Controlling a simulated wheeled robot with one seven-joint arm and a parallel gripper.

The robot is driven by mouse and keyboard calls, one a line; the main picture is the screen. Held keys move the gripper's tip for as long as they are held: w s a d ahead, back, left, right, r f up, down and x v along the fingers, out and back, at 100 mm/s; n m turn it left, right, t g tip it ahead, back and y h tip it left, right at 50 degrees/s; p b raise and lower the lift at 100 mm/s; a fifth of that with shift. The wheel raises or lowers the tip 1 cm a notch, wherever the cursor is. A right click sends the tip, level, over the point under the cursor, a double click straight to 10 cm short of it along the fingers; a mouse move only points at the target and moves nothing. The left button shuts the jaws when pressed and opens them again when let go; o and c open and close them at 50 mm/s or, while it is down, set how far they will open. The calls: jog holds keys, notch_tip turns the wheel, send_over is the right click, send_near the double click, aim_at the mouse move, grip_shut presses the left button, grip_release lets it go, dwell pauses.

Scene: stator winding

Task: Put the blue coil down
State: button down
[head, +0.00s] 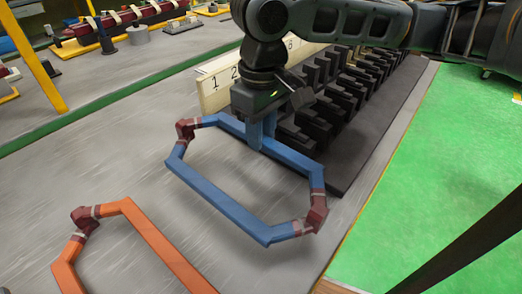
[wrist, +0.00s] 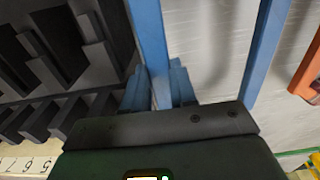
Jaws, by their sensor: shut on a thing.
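The blue coil (head: 222,203) is a long six-sided loop with dark red wrapped ends. In the head view it is over the grey tabletop, in front of the black slotted block. My gripper (head: 262,135) is shut on the coil's far long side, near its middle. In the wrist view my gripper (wrist: 159,88) has its blue fingers on either side of the blue coil's bar (wrist: 149,45). The coil's other long side (wrist: 265,50) runs past at the right. Whether the coil touches the table is hard to tell.
An orange coil (head: 162,243) lies on the table at the front left. The black slotted block (head: 343,170) with a numbered strip (head: 217,88) stands behind and to the right. The grey table (head: 120,160) is clear left of the blue coil. Green floor (head: 440,160) lies beyond the right edge.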

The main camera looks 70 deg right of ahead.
jog(key=shift+d+f, duration=0.15)
jog(key=shift+f, duration=2)
jog(key=shift+f+b, duration=0.1)
jog(key=shift+b, duration=0.2)
jog(key=c, duration=1.2)
grip_release()
notch_tip(320, 180, up, 12)
jog(key=shift+r+p, duration=0.15)
jog(key=shift+p, duration=0.65)
